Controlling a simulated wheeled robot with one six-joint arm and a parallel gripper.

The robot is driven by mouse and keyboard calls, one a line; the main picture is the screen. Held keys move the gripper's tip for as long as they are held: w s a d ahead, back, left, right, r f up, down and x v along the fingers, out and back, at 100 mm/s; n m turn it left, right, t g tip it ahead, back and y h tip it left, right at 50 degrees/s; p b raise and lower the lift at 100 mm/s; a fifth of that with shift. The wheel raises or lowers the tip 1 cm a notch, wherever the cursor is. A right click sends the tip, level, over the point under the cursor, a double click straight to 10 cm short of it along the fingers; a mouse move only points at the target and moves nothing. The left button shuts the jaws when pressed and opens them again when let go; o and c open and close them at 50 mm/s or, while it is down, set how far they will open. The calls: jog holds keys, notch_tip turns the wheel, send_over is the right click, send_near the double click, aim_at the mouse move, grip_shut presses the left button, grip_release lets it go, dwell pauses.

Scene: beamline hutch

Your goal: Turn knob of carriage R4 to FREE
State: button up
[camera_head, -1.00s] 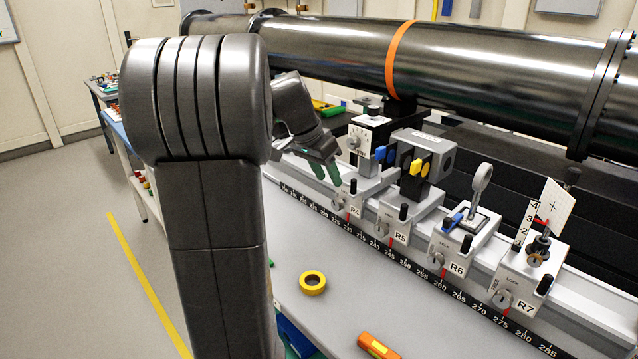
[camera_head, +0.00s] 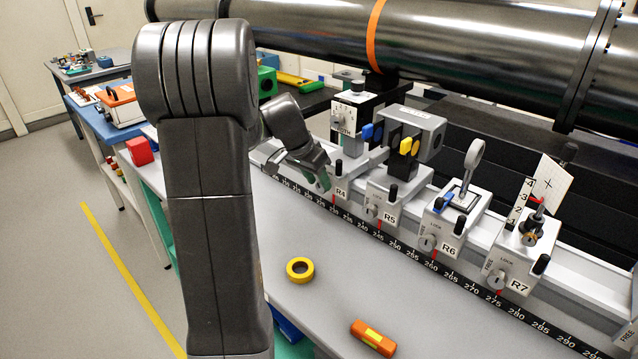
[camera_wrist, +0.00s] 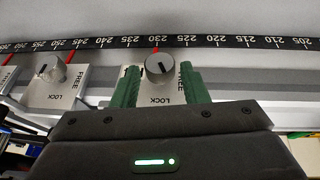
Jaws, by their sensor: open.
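Carriage R4 (camera_head: 348,183) is a pale block on the rail, left of R5 in the head view. Its round grey knob (camera_wrist: 160,67) shows in the wrist view, with LOCK printed below it and FREE at its right, partly covered by a finger. I cannot clearly tell where the knob's mark points. My gripper (camera_head: 323,181) is at the R4 front in the head view and hides the knob there. In the wrist view my gripper (camera_wrist: 160,82) is open, with one green finger on each side of the knob. Contact cannot be told.
Carriages R5 (camera_head: 382,200), R6 (camera_head: 449,232) and R7 (camera_head: 518,270) stand along the rail to the right. A long steel tube (camera_head: 480,50) runs behind and above. Yellow tape (camera_head: 300,270) and an orange tool (camera_head: 373,338) lie on the bench.

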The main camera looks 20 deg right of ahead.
jog(key=shift+x, duration=0.85)
jog(key=shift+c, duration=0.4)
jog(key=c, duration=0.6)
jog(key=shift+w, duration=0.1)
jog(key=g+h, duration=0.1)
jog(key=g, duration=0.1)
jog(key=n+g+h+p, duration=0.1)
jog(key=g, duration=0.2)
jog(key=w+n+g+h, duration=0.1)
jog(key=g+h, duration=0.1)
jog(key=shift+a+f+g+p, duration=0.25)
jog(key=shift+f+g+p, duration=0.05)
jog(key=shift+f+g, duration=0.1)
jog(key=shift+w+f+n+g+h, duration=0.1)
jog(key=shift+n+g+h, duration=0.15)
jog(key=shift+g+h, duration=0.4)
jog(key=shift+w+f+n+g+h, duration=0.1)
jog(key=shift+n+g+h, duration=0.2)
jog(key=shift+g, duration=0.55)
jog(key=shift+s, duration=0.1)
